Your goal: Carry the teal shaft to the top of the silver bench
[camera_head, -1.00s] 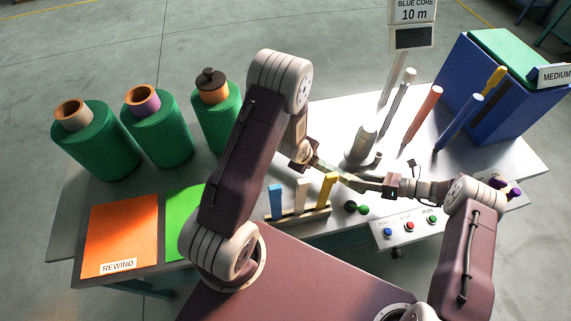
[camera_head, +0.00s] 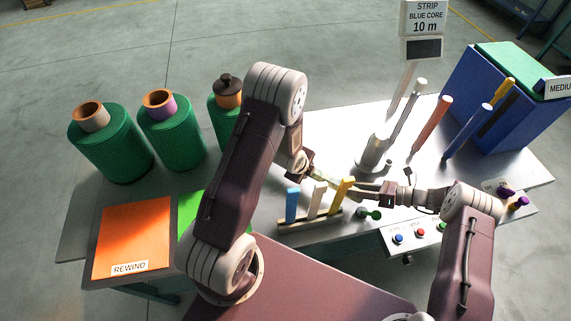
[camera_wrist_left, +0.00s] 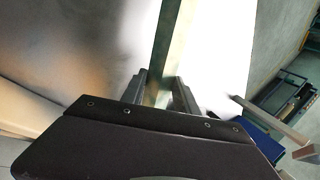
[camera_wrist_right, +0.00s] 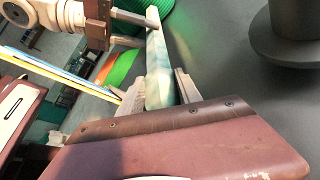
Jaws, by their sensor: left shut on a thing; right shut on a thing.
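The teal shaft (camera_head: 337,183), a pale green-teal bar, spans between my two grippers in the head view. My left gripper (camera_head: 313,171) is shut on its left end and my right gripper (camera_head: 371,190) on its right end. The shaft also runs between the fingers in the left wrist view (camera_wrist_left: 169,45) and the right wrist view (camera_wrist_right: 158,60), where my left gripper shows at its far end. The silver bench (camera_head: 262,212) lies beneath. The shaft appears held above it; the exact gap cannot be told.
A rack (camera_head: 310,224) with blue, white and yellow upright pieces stands just below the shaft. A grey post base (camera_head: 374,153) and a slanted red rod (camera_head: 432,128) stand behind. Green rolls (camera_head: 110,145) are at left, a blue box (camera_head: 490,95) at right.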

